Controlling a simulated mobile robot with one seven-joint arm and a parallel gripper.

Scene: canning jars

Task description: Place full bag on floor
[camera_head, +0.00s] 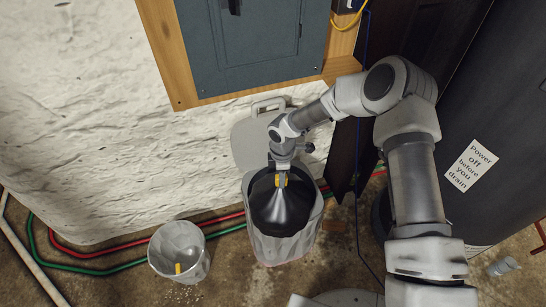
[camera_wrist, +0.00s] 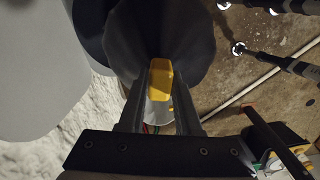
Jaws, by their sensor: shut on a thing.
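The full bag (camera_head: 280,208) is dark and tied, with a gathered neck and a yellow tie (camera_head: 281,180) at its top. It sits within the rim of a tall grey bin (camera_head: 286,249) by the wall; its lower part is hidden, so I cannot tell if it is raised. My gripper (camera_head: 281,170) points down over the bin and is shut on the bag's top at the yellow tie. In the wrist view the yellow tie (camera_wrist: 160,78) lies between my fingers, with the dark bag (camera_wrist: 190,35) behind it. The concrete floor (camera_head: 225,280) shows around the bin.
A grey lid (camera_head: 248,140) stands behind the bin against the white wall. A small bucket (camera_head: 190,243) with a yellow thing inside stands to the left. Red and green hoses (camera_head: 105,253) run along the wall base. Front-left floor is mostly clear.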

